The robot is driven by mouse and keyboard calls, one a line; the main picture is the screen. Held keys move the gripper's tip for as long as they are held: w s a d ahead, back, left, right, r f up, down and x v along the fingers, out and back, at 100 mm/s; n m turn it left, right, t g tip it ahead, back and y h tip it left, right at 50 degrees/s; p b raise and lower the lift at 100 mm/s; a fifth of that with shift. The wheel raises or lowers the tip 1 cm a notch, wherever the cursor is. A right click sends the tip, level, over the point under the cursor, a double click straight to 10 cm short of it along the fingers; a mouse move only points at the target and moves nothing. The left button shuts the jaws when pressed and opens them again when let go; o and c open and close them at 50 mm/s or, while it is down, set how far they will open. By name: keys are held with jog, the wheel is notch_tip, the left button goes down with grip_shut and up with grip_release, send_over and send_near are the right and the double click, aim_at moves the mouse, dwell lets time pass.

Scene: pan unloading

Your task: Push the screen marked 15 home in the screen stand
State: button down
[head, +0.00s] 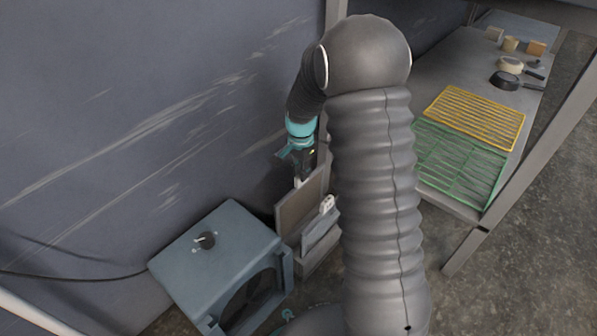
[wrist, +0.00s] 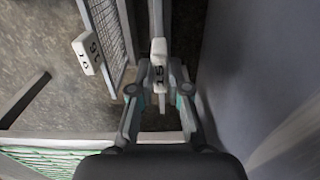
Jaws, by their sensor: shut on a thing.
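The screen marked 15 (head: 297,208) stands upright at the stand in the head view, higher than the screen beside it. Its white tab (wrist: 158,50), with the 15 on it, shows in the wrist view between my fingers. My gripper (wrist: 159,88) is shut on this tab; in the head view my gripper (head: 301,170) is at the screen's top edge. The screen stand (head: 318,262) is on the floor, partly behind my arm. The held screen's lower edge is hidden, so I cannot tell how deep it sits.
A second screen (head: 320,232) with a white tab (wrist: 87,54) stands beside the held one, lower. A blue-grey box (head: 215,250) with a knob and fan is close on the left. A wall rises behind. A bench (head: 450,70) with yellow and green racks and pans is at right.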

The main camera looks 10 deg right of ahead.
jog(key=shift+f+b, duration=0.8)
jog(key=shift+f, duration=1.25)
dwell(1.4)
jog(key=c, duration=1.1)
grip_release()
jog(key=shift+o, duration=0.2)
jog(key=shift+r, duration=0.2)
notch_tip(320, 180, up, 12)
jog(key=shift+f, duration=0.15)
